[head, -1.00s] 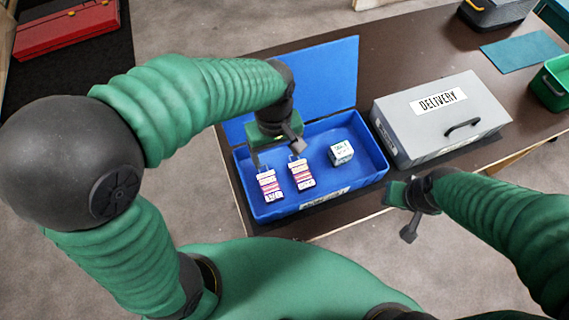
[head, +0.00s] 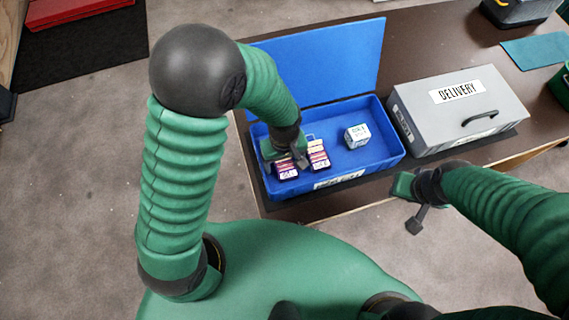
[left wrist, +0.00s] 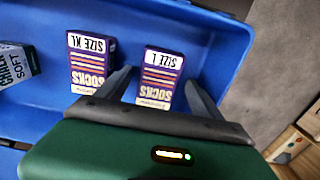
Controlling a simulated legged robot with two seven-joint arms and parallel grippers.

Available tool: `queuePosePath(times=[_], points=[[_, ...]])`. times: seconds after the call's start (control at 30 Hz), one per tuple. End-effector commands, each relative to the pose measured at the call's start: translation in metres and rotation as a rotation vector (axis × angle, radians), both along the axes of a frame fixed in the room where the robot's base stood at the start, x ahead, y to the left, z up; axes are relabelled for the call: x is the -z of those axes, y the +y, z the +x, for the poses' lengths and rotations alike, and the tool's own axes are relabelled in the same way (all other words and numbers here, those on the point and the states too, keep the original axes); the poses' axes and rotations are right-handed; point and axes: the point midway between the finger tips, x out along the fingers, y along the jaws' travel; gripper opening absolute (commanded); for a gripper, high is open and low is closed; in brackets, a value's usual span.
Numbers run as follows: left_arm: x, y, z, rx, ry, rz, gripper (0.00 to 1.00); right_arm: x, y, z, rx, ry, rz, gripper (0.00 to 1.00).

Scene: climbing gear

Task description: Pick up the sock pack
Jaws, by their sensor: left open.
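Two purple-and-orange sock packs stand in the open blue box (head: 388,157). In the left wrist view one pack reads SIZE L (left wrist: 161,75) and the other SIZE XL (left wrist: 91,62). In the head view the SIZE L pack (head: 287,172) is on the left and the SIZE XL pack (head: 319,160) on the right. My left gripper (head: 284,160) is open, down in the box at the SIZE L pack. In the left wrist view its fingers are on either side of that pack, one in the gap between the packs. My right gripper (head: 412,203) hangs empty outside the box; its jaw opening is unclear.
A white-and-teal chalk box (head: 357,136) stands in the blue box, right of the packs. The blue lid (head: 325,60) is raised behind. A closed grey DELIVERY case (head: 455,112) stands to the right on the brown table (head: 425,45).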

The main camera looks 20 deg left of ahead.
Motion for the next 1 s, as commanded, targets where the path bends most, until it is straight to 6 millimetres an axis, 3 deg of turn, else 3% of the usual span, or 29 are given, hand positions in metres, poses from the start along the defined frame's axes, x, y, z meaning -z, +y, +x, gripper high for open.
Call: queuePosePath(times=[0.13,0.63,0.87,1.0], points=[[-0.001,-0.002,0.0,0.0,-0.001,0.002,0.74,0.0,0.0,0.0,-0.001,0.0,0.0,0.33],[-0.001,-0.002,0.0,0.0,-0.001,0.002,0.09,0.0,0.0,0.0,0.0,0.0,0.0,0.33],[-0.004,-0.002,0.0,0.0,-0.002,0.002,0.09,-0.001,0.0,0.0,0.0,0.0,0.0,0.33],[-0.026,-0.002,0.001,0.0,-0.007,0.001,0.09,-0.004,0.0,0.0,0.0,0.0,0.0,0.33]])
